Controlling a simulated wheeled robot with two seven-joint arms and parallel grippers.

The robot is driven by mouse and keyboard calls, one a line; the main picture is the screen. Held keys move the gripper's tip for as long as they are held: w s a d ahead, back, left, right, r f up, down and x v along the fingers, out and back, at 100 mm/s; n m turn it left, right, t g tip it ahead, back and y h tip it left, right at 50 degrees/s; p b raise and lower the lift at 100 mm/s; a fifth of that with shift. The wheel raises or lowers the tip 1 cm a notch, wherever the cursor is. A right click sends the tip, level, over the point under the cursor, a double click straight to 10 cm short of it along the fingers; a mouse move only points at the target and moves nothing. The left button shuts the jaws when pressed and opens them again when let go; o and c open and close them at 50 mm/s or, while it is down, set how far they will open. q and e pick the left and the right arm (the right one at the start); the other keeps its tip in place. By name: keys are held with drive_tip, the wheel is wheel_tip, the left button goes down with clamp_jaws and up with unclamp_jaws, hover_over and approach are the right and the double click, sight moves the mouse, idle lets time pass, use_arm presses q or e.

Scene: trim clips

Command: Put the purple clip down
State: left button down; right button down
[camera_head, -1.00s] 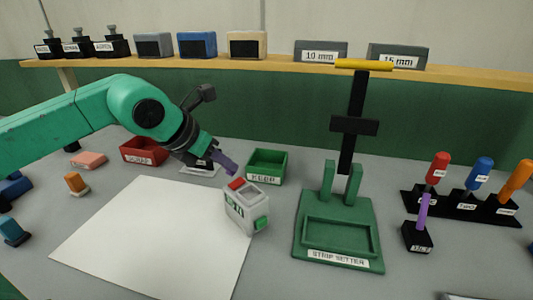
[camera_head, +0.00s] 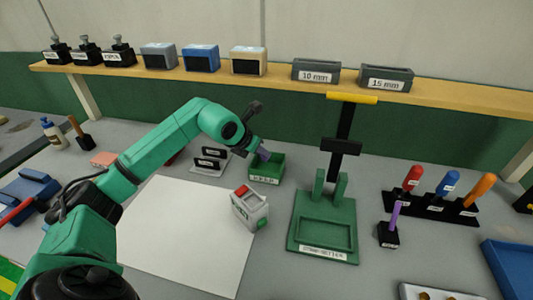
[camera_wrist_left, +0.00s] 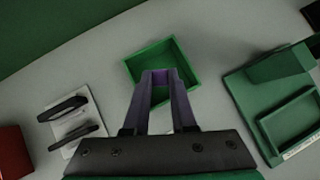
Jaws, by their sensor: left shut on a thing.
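My left gripper (camera_head: 263,154) has purple-grey fingers and is over the small green bin (camera_head: 266,179). In the left wrist view the gripper (camera_wrist_left: 159,84) is shut on the purple clip (camera_wrist_left: 159,76), a small brighter purple piece between the fingertips. In the head view I cannot tell the clip from the fingers. The green bin (camera_wrist_left: 184,62) lies beyond and below the fingertips in the wrist view; its visible floor looks empty. How far the clip is above that floor I cannot tell. My right gripper is not in view.
A white stand with black slots (camera_head: 209,161) is left of the bin. The green strip setter (camera_head: 323,225) stands to the right. A shelf (camera_head: 290,82) runs behind.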

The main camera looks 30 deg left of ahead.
sight(266, 161)
use_arm(q)
drive_tip(key=shift+w+f, duration=0.15)
drive_tip(key=shift+f, duration=0.45)
drive_tip(key=shift+w+f, duration=0.15)
drive_tip(key=shift+f, duration=0.4)
drive_tip(key=shift+w+d+f+p, duration=0.1)
drive_tip(key=shift+w+f+p, duration=0.2)
drive_tip(key=shift+f+p, duration=0.6)
drive_tip(key=w+r+g+p, duration=0.1)
drive_tip(key=g+p, duration=0.1)
drive_tip(key=p, duration=0.1)
drive_tip(key=shift+d, duration=0.1)
drive_tip(key=shift+w+d+f+g+y+p, duration=0.1)
drive_tip(key=shift+w+f+g+y+p, duration=0.2)
drive_tip(key=shift+g+p, duration=0.45)
drive_tip(key=shift+s+f, duration=0.1)
drive_tip(key=shift+f, duration=0.7)
drive_tip(key=shift+s+f, duration=0.1)
drive_tip(key=shift+f, duration=0.1)
drive_tip(key=shift+f, duration=0.15)
drive_tip(key=c, duration=0.7)
unclamp_jaws()
drive_tip(key=shift+c, duration=0.2)
